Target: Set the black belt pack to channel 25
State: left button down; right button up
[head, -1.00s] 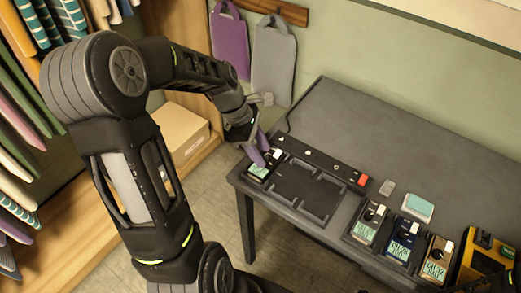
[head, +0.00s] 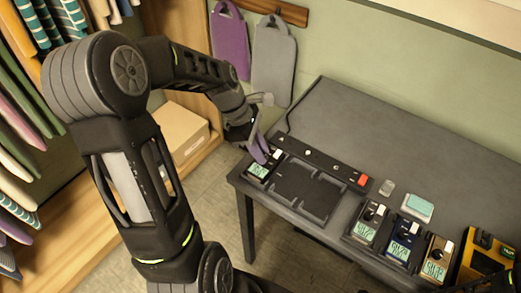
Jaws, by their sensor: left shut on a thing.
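The black belt pack (head: 259,170) sits in the left end slot of a dark charging rack on the table, its lit display facing up. Its digits are too small to read. My left gripper (head: 262,154) has its purple fingers pointing down at the upper end of this pack and is shut on it. The fingers hide the part they hold, so I cannot tell whether that is its knob. My right gripper is not in view.
The rack (head: 309,192) has empty slots to the right of the pack. A grey pack (head: 366,223), a blue pack (head: 402,243), a tan pack (head: 436,260) and a yellow device (head: 484,262) stand farther right. The table's back (head: 400,150) is clear.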

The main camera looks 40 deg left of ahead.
pick_arm(q)
jog(key=shift+m, duration=0.3)
jog(key=m+p, duration=0.1)
jog(key=m+g, duration=0.1)
jog(key=m, duration=0.1)
jog(key=shift+w+r+g+p, duration=0.1)
jog(key=shift+w+g+p, duration=0.15)
jog(key=shift+g+p, duration=0.1)
jog(key=shift+w+m+g+p, duration=0.1)
jog(key=shift+m+g+p, duration=0.5)
jog(key=shift+m, duration=1.5)
jog(key=c, duration=1.3)
grip_release()
jog(key=shift+o, duration=0.2)
